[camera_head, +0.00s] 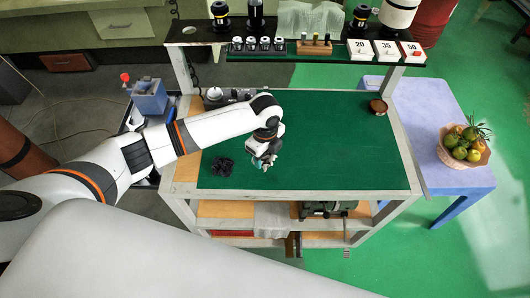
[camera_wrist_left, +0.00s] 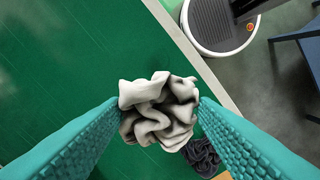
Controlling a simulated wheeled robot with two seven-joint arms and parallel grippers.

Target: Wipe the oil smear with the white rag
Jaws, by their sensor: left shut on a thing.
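The white rag (camera_wrist_left: 158,110) is crumpled, with dark grey patches in its folds. My left gripper (camera_head: 264,160) is over the green mat (camera_head: 325,140) of the cart, left of its middle. In the left wrist view its two teal fingers (camera_wrist_left: 158,112) press the rag from both sides. In the head view the gripper largely hides the rag. I cannot make out a clear oil smear on the visible mat; the arm and rag cover part of it. My right gripper is in neither view.
A black crumpled thing (camera_head: 222,166) lies on the mat just left of the gripper. A small brown round tin (camera_head: 378,106) stands at the back right. A shelf (camera_head: 300,49) with tool holders and numbered blocks spans the back.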

